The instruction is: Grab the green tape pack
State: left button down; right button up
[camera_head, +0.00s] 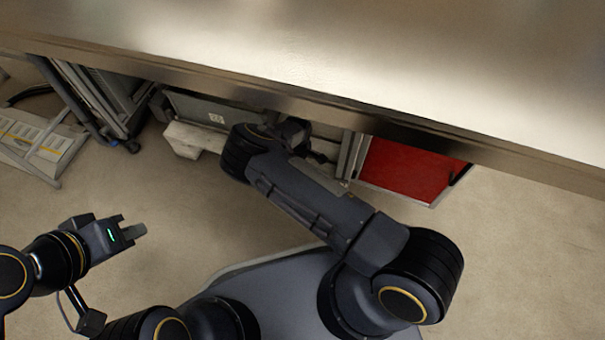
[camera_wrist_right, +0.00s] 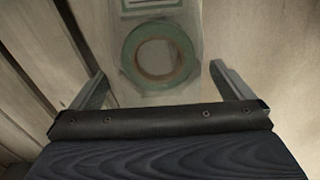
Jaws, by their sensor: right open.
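A green tape reel in a clear pack (camera_wrist_right: 183,54) shows in the right wrist view, upper middle, with a pale label strip at its top. My right gripper (camera_wrist_right: 160,85) is open, its two fingers apart on either side of the pack's lower part. I cannot tell how far the pack is from the fingertips. In the head view the right arm reaches under the table edge and its fingers are hidden. My left gripper (camera_head: 137,231) is at the lower left of the head view, over the floor, with its fingertips close together and nothing seen between them.
The metal tabletop (camera_head: 330,45) spans the top of the head view. Below it are a red panel (camera_head: 405,168), a white block (camera_head: 190,138) and grey cabinet parts. A light rack (camera_head: 40,145) stands at the far left. The floor (camera_head: 180,200) between is clear.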

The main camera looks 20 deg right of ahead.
jog(key=shift+r, duration=0.1)
jog(key=c, duration=1.1)
jog(key=shift+r, duration=0.1)
jog(key=shift+c, duration=0.2)
